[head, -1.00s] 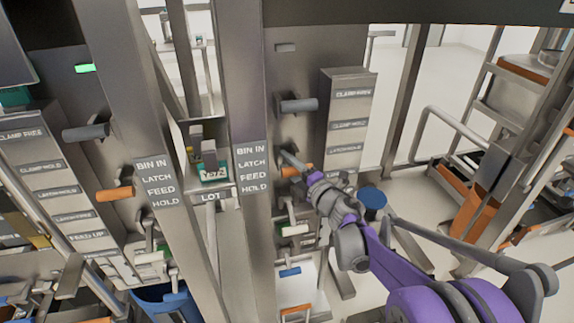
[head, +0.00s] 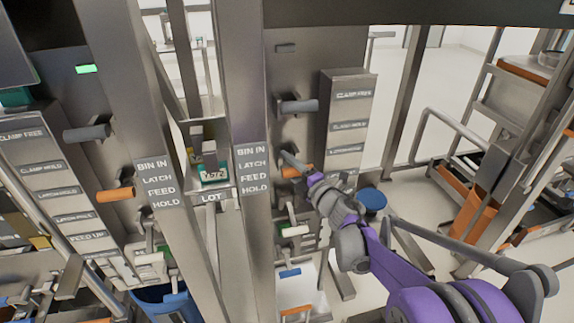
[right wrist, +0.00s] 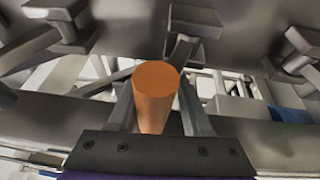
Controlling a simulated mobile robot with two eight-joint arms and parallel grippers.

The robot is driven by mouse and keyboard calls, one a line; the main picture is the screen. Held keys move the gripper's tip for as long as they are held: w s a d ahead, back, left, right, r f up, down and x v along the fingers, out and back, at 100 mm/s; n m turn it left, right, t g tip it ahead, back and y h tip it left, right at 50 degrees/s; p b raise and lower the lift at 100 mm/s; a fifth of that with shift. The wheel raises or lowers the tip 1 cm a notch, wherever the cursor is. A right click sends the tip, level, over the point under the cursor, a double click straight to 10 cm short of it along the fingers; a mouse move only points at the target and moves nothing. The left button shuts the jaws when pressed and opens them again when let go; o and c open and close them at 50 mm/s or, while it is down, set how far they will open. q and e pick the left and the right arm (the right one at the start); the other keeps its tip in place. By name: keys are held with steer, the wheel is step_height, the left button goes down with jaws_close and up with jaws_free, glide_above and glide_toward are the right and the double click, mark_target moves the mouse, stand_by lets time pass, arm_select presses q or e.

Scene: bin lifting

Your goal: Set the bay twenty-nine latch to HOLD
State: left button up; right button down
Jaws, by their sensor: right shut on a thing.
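An orange latch handle (head: 291,172) sticks out of the right-hand grey bay panel, beside the post labelled BIN IN, LATCH, FEED, HOLD (head: 252,170). My right gripper (head: 302,173) is shut on this handle. In the right wrist view the orange handle (right wrist: 155,92) stands between the two grey fingers, its round end facing the camera. A second orange handle (head: 114,194) sticks out of the left bay panel, with nothing on it. No bay number is readable. My left gripper is not in view.
A lot display (head: 213,173) sits between the posts. Small levers and a blue-handled part (head: 289,272) lie below. A blue round thing (head: 372,200) stands right of my gripper.

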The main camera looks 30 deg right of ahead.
steer(key=shift+d+r, duration=0.15)
steer(key=shift+d, duration=0.25)
steer(key=c, duration=0.8)
jaws_free()
steer(key=shift+o, duration=1.1)
steer(key=shift+d, duration=0.1)
steer(key=shift+s, duration=0.1)
steer(key=shift+s+d+r+p, duration=0.15)
steer(key=shift+s+r, duration=0.15)
steer(key=shift+s, duration=0.6)
steer(key=shift+s+d+r+p, duration=0.15)
steer(key=shift+s+r, duration=0.2)
steer(key=shift+s, duration=0.5)
steer(key=shift+s+d+r+p, duration=0.15)
steer(key=shift+s+r, duration=0.15)
steer(key=shift+s, duration=0.6)
steer(key=s+d+r, duration=0.1)
steer(key=s+r, duration=0.1)
steer(key=s, duration=0.4)
steer(key=shift+p, duration=0.4)
